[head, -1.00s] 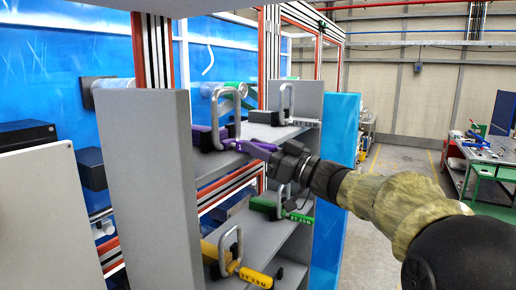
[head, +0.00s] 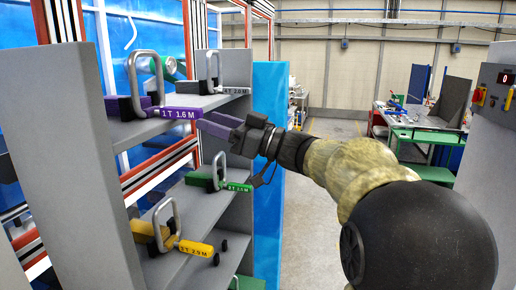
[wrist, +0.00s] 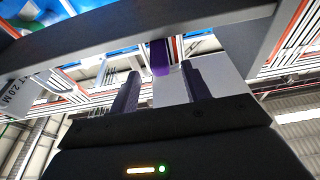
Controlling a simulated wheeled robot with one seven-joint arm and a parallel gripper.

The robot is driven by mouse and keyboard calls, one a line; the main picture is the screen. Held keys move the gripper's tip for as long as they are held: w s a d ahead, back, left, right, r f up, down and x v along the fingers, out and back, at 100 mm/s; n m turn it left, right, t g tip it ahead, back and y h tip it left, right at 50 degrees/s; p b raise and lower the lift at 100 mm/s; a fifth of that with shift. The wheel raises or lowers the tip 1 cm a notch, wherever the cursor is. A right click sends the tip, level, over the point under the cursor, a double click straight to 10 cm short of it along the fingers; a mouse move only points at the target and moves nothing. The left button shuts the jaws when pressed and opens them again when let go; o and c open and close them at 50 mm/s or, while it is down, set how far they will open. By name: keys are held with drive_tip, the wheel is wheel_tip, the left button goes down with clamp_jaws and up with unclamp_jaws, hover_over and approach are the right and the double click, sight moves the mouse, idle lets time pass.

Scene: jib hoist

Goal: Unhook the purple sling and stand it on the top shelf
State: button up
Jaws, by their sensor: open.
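The purple sling (head: 150,105) stands on the uppermost shelf (head: 208,101) in view, its metal loop upright. Its purple tag, marked 1 T 1.6 M (head: 181,113), points right past the shelf's front edge. My gripper (head: 212,123) is open in front of that shelf, just right of the tag and slightly below it, apparently apart from it. In the wrist view the two fingers (wrist: 160,72) are spread with nothing clamped between them. The purple tag (wrist: 159,57) shows beyond the fingertips, under the shelf edge. No hook shows.
A grey-tagged sling (head: 215,85) stands farther back on the same shelf. A green sling (head: 217,180) and a yellow sling (head: 172,236) stand on lower shelves. A grey side panel (head: 62,160) bounds the rack at left. Open floor (head: 310,190) lies to the right.

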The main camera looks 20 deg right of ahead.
drive_tip(key=b+v, duration=0.3)
drive_tip(key=v, duration=0.6)
drive_tip(key=shift+d, duration=0.25)
drive_tip(key=shift+s, duration=0.1)
